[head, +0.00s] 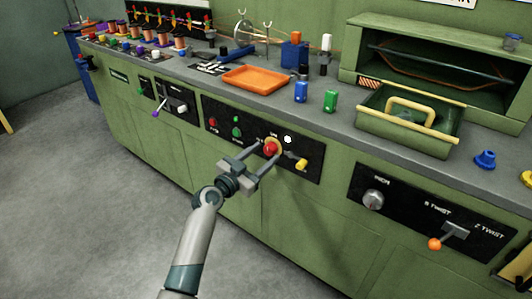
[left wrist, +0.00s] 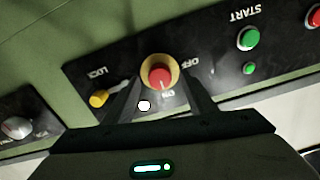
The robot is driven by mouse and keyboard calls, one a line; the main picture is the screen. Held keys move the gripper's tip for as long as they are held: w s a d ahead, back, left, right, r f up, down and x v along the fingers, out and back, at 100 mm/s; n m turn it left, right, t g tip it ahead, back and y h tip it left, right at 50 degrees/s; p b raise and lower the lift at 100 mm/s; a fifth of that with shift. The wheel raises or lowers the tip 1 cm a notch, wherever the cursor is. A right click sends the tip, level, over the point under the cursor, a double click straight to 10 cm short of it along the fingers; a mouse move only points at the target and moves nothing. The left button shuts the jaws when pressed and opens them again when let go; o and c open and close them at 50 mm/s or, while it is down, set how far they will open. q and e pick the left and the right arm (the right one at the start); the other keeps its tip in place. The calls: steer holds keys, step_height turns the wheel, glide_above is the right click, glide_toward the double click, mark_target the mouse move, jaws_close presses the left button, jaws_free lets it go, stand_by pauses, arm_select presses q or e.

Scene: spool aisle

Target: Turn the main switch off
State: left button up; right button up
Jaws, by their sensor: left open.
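The main switch is a red knob (head: 271,148) on a yellow ring, set in the black panel on the green cabinet front. In the left wrist view the knob (left wrist: 159,78) shows near the middle, with OFF and ON lettering beside it. My left gripper (head: 268,153) is open in front of it. Its two dark fingers reach to either side of the knob in the left wrist view; I cannot tell whether they touch it. My right gripper is not in view.
On the same panel are a yellow knob (head: 301,164) near LOCK lettering, a green START button (left wrist: 249,39) and another red button (head: 213,122). A white dot (head: 288,139) shows near the switch. The worktop above holds an orange tray (head: 256,84) and a green caddy (head: 400,139).

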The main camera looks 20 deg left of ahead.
arm_select(q)
steer(key=shift+x, duration=0.9)
steer(key=c, duration=1)
steer(key=shift+c, duration=0.2)
